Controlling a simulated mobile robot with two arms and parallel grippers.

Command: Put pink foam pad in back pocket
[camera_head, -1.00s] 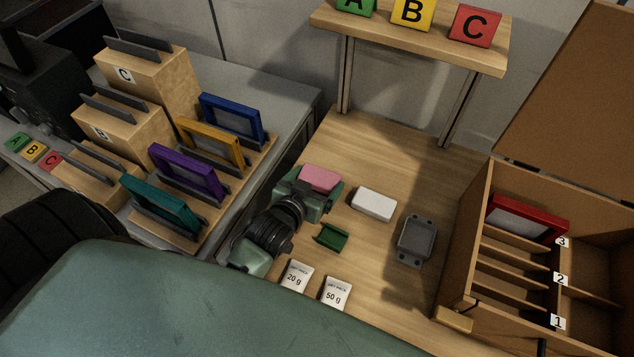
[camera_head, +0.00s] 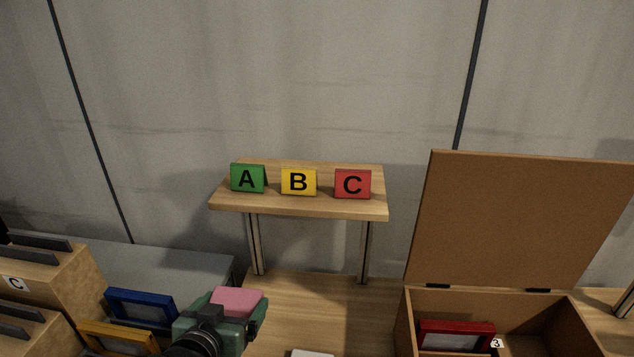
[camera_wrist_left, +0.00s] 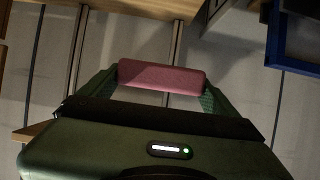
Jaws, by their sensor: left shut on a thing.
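The pink foam pad (camera_head: 237,301) is held between the fingers of my left gripper (camera_head: 220,313), above the table at the lower middle of the head view. The left wrist view shows the pad (camera_wrist_left: 162,76) spanning between the two green fingers. The open brown box (camera_head: 408,325) stands at the right with its lid (camera_head: 522,222) raised. A red frame (camera_head: 456,336) stands inside it, near a label 3. The box's front and most of its inside are cut off by the picture's lower edge. My right gripper is not in view.
Blue (camera_head: 141,308) and yellow (camera_head: 117,339) frames stand at the lower left. A white block (camera_head: 312,354) shows at the bottom edge.

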